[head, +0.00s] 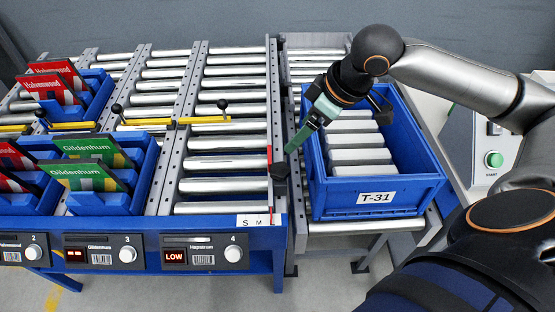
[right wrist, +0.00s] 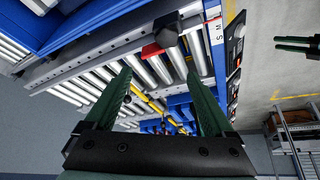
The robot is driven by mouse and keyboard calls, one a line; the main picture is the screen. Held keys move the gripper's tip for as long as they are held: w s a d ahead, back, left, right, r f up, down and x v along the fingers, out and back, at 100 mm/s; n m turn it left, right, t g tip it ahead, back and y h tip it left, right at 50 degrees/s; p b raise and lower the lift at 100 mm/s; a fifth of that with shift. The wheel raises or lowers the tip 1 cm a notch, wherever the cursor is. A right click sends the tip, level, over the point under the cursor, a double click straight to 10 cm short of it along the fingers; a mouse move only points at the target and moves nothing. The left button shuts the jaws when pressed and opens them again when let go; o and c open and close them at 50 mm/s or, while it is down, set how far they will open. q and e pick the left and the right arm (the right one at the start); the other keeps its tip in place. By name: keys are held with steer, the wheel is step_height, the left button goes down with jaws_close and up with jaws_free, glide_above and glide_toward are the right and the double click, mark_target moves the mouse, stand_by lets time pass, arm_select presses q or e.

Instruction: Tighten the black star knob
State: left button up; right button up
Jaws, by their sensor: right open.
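The black star knob (head: 279,171) sits on the right side rail of the lane above the unit numbered 4, beside a red strip (head: 270,150). In the right wrist view the knob (right wrist: 167,31) lies beyond the fingertips, with a red piece (right wrist: 152,51) next to it. My right gripper (head: 289,150) reaches in from the right, its green fingers just above the knob in the head view. In the right wrist view its two fingers (right wrist: 158,72) are spread, with nothing held. Another green gripper (right wrist: 295,46), apparently my left, shows small at the right edge there; its jaw state is unclear.
A blue crate labelled T-31 (head: 316,205) with grey blocks stands right of the knob, under my right arm. Yellow bars (head: 205,120) with black ball levers cross the lanes. Blue bins of cards (head: 140,160) stand left. A scale marked S M L (head: 258,220) is at the front edge.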

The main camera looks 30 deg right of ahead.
mark_target(281, 169)
steer(key=shift+g, duration=0.4)
steer(key=x, duration=0.4)
steer(key=s+b+x, duration=0.1)
steer(key=x, duration=0.3)
steer(key=b+x, duration=0.1)
steer(key=x, duration=0.3)
steer(key=shift+s+a+f, duration=0.1)
steer(key=shift+f, duration=0.4)
steer(key=c, duration=1.3)
steer(key=shift+c, duration=0.3)
